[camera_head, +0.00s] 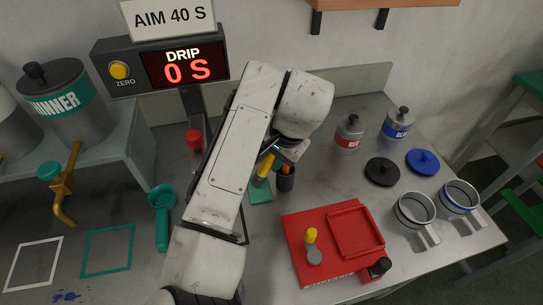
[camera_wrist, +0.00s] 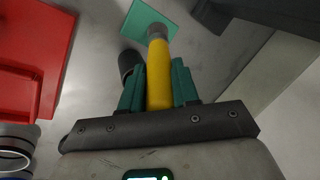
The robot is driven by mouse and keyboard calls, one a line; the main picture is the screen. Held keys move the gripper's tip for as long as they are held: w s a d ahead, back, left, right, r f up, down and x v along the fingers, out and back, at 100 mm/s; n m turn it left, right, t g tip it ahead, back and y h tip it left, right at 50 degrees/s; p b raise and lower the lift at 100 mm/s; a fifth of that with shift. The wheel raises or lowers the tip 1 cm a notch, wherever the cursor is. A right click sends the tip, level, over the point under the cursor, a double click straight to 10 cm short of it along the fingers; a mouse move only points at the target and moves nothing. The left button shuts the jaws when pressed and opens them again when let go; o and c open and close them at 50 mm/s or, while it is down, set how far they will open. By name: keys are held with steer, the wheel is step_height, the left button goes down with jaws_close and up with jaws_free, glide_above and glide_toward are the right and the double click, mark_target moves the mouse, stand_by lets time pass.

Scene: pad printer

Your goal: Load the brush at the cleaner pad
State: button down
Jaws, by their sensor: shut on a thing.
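My gripper (camera_head: 272,154) is shut on the yellow handle of the brush (camera_head: 264,167), partly hidden behind my arm. In the wrist view my gripper's green fingers (camera_wrist: 158,85) stand on both sides of the brush (camera_wrist: 158,75). The brush's grey end points away from the gripper, toward the green cleaner pad (camera_wrist: 143,18). The pad (camera_head: 261,195) lies flat on the metal table below the brush. The grey end overlaps the pad's edge in the wrist view; I cannot tell whether it touches.
A dark cup (camera_head: 286,181) with an orange-topped item stands just right of the pad. A red tray (camera_head: 292,237) with a yellow-knobbed piece is at front right. Cans, lids and mugs (camera_head: 414,211) stand further right. A teal scoop (camera_head: 162,215) lies left. The display reads DRIP 0 S.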

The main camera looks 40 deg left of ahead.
steer(key=shift+f, duration=0.65)
stand_by(1.0)
steer(key=shift+r, duration=0.1)
step_height(320, 180, up, 7)
steer(key=p, duration=0.7)
stand_by(0.8)
